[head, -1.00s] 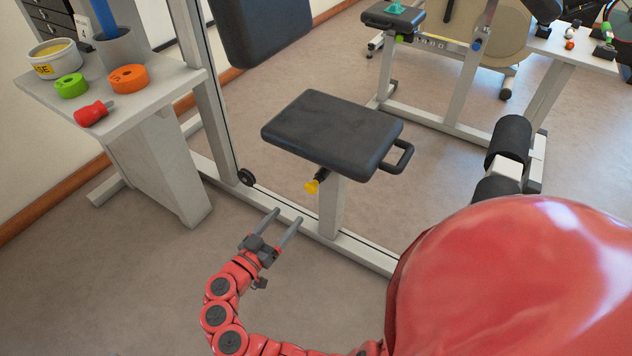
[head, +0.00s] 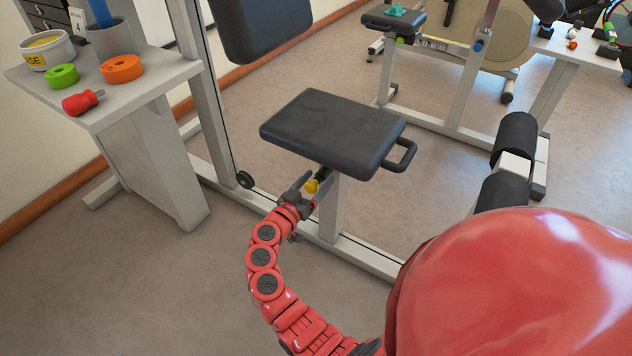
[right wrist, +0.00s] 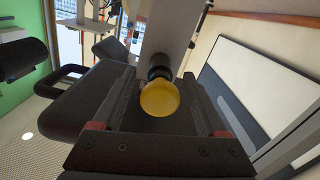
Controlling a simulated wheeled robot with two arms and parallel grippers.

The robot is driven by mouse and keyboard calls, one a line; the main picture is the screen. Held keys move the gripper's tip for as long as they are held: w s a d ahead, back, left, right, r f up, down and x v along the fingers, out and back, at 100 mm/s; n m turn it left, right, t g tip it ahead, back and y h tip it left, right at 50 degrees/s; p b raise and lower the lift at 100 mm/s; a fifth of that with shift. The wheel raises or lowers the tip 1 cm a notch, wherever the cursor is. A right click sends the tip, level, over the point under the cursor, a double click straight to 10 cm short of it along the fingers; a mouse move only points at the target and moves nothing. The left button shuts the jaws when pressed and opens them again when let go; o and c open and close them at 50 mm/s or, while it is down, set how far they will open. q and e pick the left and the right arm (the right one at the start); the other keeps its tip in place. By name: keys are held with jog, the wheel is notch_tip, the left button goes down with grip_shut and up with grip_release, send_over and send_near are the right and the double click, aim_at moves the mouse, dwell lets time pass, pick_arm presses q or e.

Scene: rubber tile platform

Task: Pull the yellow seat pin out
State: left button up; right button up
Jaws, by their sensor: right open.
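The yellow seat pin (head: 312,187) sticks out from the post under the black padded seat (head: 334,130). In the right wrist view its round yellow knob (right wrist: 160,98) faces the camera, with a black collar behind it on the pale post (right wrist: 167,38). My right gripper (head: 311,183) is open, its fingers on either side of the knob. In the right wrist view a gap shows between the knob and each finger. The fingertips partly hide the pin in the head view. My left gripper is not in view.
The seat's handle (head: 402,158) juts out at right. Floor in front is clear.

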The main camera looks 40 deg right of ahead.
grip_shut()
dwell(1.4)
